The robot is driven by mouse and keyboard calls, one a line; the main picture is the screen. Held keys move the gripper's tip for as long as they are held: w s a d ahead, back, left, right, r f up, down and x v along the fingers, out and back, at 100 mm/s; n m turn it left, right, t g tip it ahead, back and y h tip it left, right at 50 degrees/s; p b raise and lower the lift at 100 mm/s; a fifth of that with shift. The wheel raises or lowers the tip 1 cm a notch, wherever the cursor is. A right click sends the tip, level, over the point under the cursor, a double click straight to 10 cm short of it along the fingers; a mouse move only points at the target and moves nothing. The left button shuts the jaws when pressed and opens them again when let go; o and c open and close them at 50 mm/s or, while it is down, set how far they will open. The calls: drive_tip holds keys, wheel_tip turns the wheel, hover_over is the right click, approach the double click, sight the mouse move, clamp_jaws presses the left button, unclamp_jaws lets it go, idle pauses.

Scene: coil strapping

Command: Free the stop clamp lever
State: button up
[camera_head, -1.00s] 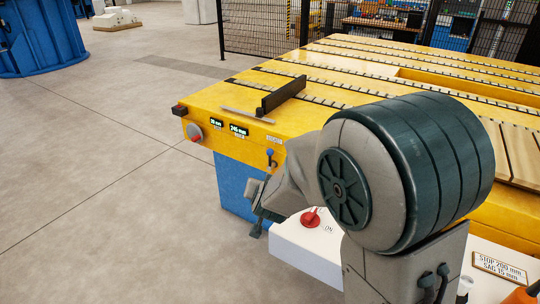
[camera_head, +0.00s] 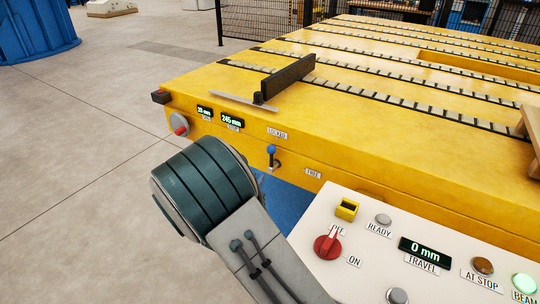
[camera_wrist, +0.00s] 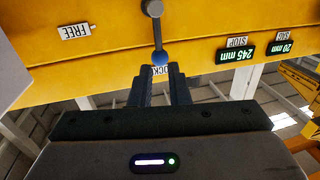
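The stop clamp lever (camera_head: 272,157) is a short lever with a blue ball knob on the yellow table's front face. It stands upright, its knob near the LOCKED label (camera_head: 277,133); the FREE label (camera_head: 313,173) is lower right. In the wrist view, which is upside down, the lever (camera_wrist: 157,30) hangs from its grey pivot with the blue knob (camera_wrist: 161,59) at my gripper's fingertips. My gripper (camera_wrist: 158,72) is open, one finger on each side of the knob's line. Contact with the knob cannot be told.
The yellow table (camera_head: 210,85) carries a dark stop bar (camera_head: 287,78). Its front has a round red-centred knob (camera_head: 180,125) and displays reading 20 mm and 245 mm. A white control panel (camera_head: 345,275) with a red switch stands at lower right. Floor at left is clear.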

sight(271, 157)
drive_tip(key=b+x, duration=0.2)
drive_tip(key=x, duration=1)
drive_tip(key=shift+w+d, duration=0.15)
drive_tip(key=shift+d, duration=0.1)
clamp_jaws()
